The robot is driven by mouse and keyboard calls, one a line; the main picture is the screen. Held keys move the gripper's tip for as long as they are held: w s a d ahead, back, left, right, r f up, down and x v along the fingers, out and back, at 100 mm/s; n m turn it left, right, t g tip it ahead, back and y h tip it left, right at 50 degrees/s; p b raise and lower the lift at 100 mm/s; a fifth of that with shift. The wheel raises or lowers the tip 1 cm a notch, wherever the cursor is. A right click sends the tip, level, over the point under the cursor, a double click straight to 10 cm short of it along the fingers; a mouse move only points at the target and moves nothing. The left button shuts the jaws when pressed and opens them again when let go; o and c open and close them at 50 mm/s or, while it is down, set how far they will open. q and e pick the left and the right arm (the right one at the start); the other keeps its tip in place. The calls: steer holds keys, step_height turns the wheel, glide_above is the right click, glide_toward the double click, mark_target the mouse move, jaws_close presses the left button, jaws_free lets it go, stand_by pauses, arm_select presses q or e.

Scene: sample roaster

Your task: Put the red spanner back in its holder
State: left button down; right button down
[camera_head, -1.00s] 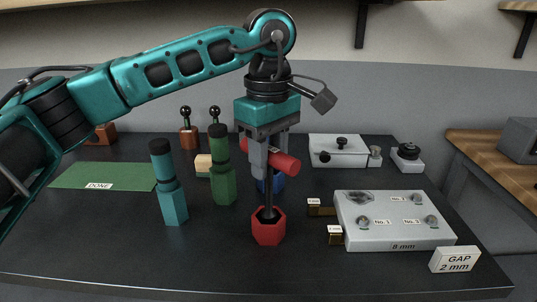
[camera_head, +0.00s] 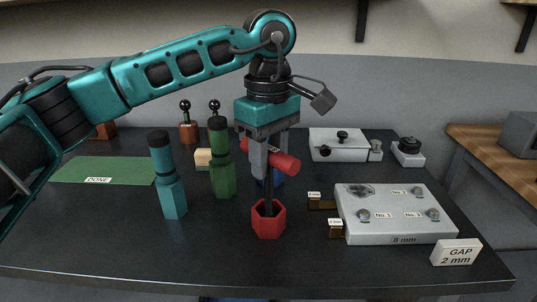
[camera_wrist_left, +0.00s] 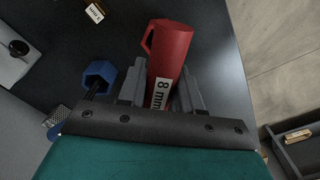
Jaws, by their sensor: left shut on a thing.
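My left gripper (camera_head: 268,172) points down and is shut on the red spanner's crossbar handle (camera_head: 286,163). In the left wrist view the handle (camera_wrist_left: 172,50) lies between the fingers and carries an "8 mm" label. The spanner's dark shaft hangs upright below the gripper. Its lower end meets the dark opening of the red hexagonal holder (camera_head: 268,222) on the table; how deep it sits, I cannot tell. In the left wrist view, the handle hides most of what is below it. My right gripper is in neither view.
A teal tool (camera_head: 170,185) and a green tool (camera_head: 221,165) stand left of the holder. A blue hexagonal piece (camera_wrist_left: 100,75) is close behind the gripper. A grey plate marked "8 mm" (camera_head: 398,228) and a "GAP 2 mm" block (camera_head: 456,252) lie right. The table's front left is clear.

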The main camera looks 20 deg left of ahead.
arm_select(q)
steer(key=shift+f+b, duration=0.4)
steer(key=shift+f, duration=0.25)
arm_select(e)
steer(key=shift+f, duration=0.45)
arm_select(q)
steer(key=shift+f, duration=0.1)
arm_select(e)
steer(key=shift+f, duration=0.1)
arm_select(q)
steer(key=c, duration=0.7)
jaws_free()
steer(key=shift+r, duration=0.85)
step_height(320, 180, up, 11)
steer(key=shift+r+p, duration=0.15)
steer(key=shift+p, duration=1.05)
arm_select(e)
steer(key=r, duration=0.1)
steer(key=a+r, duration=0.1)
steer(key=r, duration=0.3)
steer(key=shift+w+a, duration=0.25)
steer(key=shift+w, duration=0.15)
